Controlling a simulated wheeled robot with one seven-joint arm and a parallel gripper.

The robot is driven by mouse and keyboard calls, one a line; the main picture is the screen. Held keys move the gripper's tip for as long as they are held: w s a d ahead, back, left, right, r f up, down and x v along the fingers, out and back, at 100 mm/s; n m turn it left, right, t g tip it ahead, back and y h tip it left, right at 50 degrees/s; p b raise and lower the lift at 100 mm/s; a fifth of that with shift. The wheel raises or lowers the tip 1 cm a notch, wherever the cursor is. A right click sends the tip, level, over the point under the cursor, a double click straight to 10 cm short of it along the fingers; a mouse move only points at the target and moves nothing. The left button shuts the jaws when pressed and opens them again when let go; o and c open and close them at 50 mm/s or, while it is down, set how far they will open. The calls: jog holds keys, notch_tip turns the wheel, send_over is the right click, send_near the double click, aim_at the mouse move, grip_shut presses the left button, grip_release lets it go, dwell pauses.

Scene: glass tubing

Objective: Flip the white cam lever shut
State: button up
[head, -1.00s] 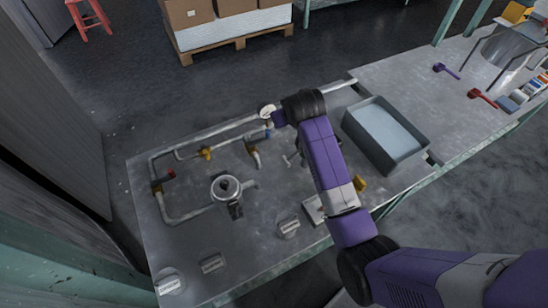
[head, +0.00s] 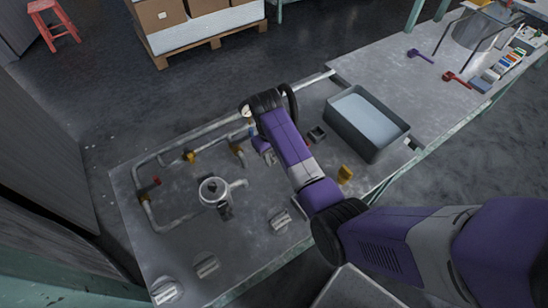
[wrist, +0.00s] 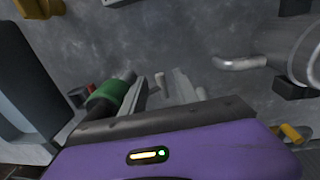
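My gripper (wrist: 158,88) points down at the table, its two grey fingers apart. A small pale upright piece (wrist: 160,82) shows between the fingertips in the wrist view; it may be the white cam lever, but it is too small to be sure. I cannot tell whether the fingers touch it. A green collar on a dark cylinder (wrist: 103,94) lies just left of the fingers. In the head view my gripper (head: 264,151) is over the middle of the table, and my arm hides what is under it.
A grey pipe run (head: 147,205) with valves and a round vessel (head: 214,190) stand to the left. A grey tub (head: 385,151), a small dark box (head: 317,134) and a yellow block (head: 345,174) are to the right. Grey blocks (head: 206,265) lie along the front edge.

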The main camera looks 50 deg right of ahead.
jog(key=shift+d+f, duration=0.1)
jog(key=shift+f, duration=0.55)
grip_shut()
